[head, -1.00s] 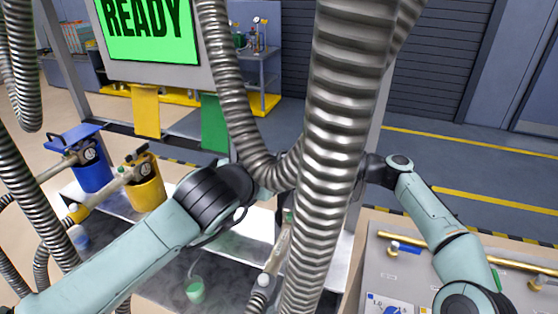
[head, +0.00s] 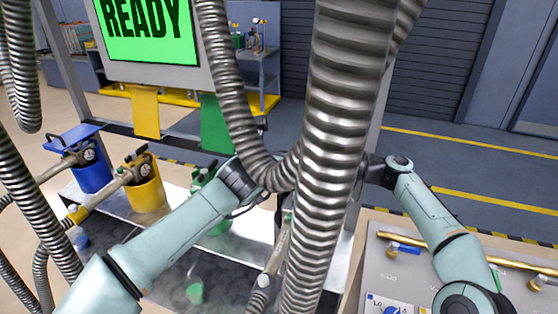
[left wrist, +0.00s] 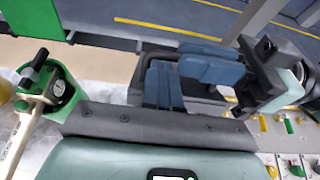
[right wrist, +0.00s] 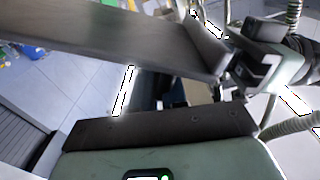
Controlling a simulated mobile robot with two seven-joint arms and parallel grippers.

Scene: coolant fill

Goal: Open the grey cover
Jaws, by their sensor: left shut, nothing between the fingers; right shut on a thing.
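A broad grey plate, which looks like the grey cover (right wrist: 110,38), slants across the right wrist view close to the camera. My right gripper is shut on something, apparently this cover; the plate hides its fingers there. In the left wrist view blue finger pads of my right gripper (left wrist: 212,65) reach in from the right. My left gripper (left wrist: 163,86) is shut and empty, its blue fingers close beside the right ones. In the head view thick hoses hide both grippers and the cover.
Ribbed metal hoses (head: 345,130) hang across the middle. A yellow flap (head: 145,112) and a green flap (head: 216,122) hang below the READY screen (head: 150,30). Blue (head: 92,175) and yellow (head: 147,192) containers with nozzles stand left. A control panel (head: 410,285) lies front right.

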